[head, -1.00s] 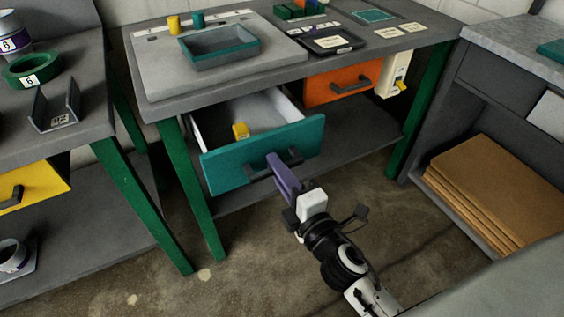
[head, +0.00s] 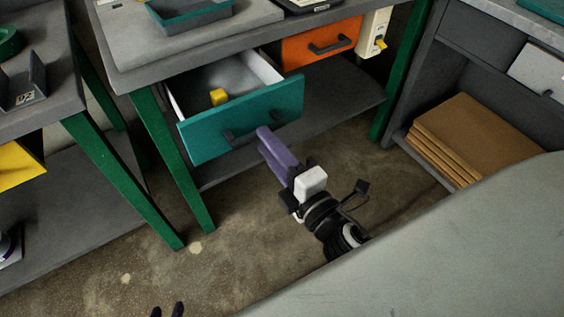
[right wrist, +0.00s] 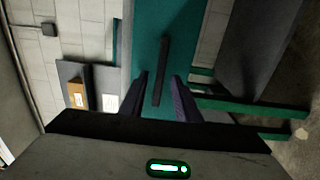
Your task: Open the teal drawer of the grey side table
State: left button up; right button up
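The teal drawer (head: 240,122) of the grey side table (head: 150,72) stands pulled out, its white inside showing and a small yellow block (head: 218,97) in it. Its dark bar handle (head: 252,122) is on the teal front and also shows in the right wrist view (right wrist: 162,60). My right gripper (head: 268,140), with purple fingers, is just in front of the handle. In the right wrist view its fingers (right wrist: 160,85) are apart, with the handle seen between them; contact is not visible.
An orange drawer (head: 300,48) beside the teal one is shut. Green table legs (head: 170,165) flank the open drawer, above a lower shelf (head: 335,95). A grey cabinet with brown boards (head: 470,140) stands at right. Concrete floor in front is clear.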

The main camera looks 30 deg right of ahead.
pick_arm(q)
jog(key=shift+s+d+f+b, duration=0.15)
jog(key=shift+f+b, duration=0.35)
jog(key=shift+b, duration=0.65)
pick_arm(e)
jog(key=s, duration=0.6)
jog(key=shift+d, duration=0.25)
